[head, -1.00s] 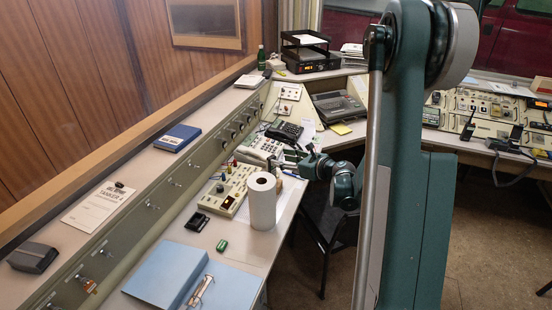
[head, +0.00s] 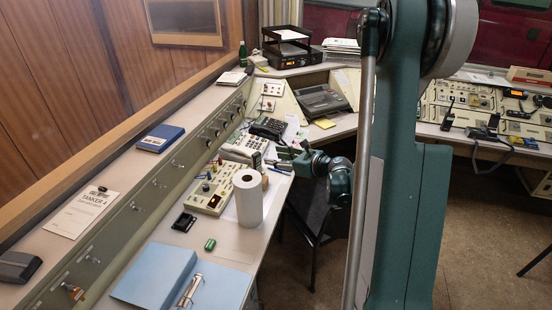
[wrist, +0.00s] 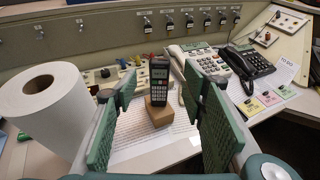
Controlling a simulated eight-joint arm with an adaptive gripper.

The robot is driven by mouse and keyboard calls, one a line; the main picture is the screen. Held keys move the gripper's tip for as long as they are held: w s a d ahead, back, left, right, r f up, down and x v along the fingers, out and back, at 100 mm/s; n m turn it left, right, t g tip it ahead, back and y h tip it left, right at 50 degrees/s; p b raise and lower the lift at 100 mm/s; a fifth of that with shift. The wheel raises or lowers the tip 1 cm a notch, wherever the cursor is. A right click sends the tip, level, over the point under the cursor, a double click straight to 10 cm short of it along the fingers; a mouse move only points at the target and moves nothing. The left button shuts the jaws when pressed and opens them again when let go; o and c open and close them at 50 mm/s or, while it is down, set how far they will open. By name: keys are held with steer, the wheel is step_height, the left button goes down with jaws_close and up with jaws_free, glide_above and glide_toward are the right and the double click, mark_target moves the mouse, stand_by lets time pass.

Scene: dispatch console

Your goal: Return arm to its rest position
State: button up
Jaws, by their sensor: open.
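My gripper (wrist: 160,86) is open, its two green ribbed fingers spread left and right in the wrist view. A black handset (wrist: 159,80) with a keypad and small screen stands upright in a wooden block (wrist: 158,112) on a paper sheet. It shows in the gap between the fingers, beyond them, with no visible contact. In the head view my gripper (head: 286,160) is over the desk edge, to the right of the handset (head: 257,161). The fingers are small there.
A white paper roll (head: 248,198) stands near the block, left of my gripper in the wrist view. Telephones (wrist: 250,64), a button panel (head: 211,192) and a blue binder (head: 155,276) occupy the desk. A dark chair (head: 308,215) is below my arm.

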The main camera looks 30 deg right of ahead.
steer(key=shift+a+r, duration=0.1)
steer(key=shift+a, duration=0.05)
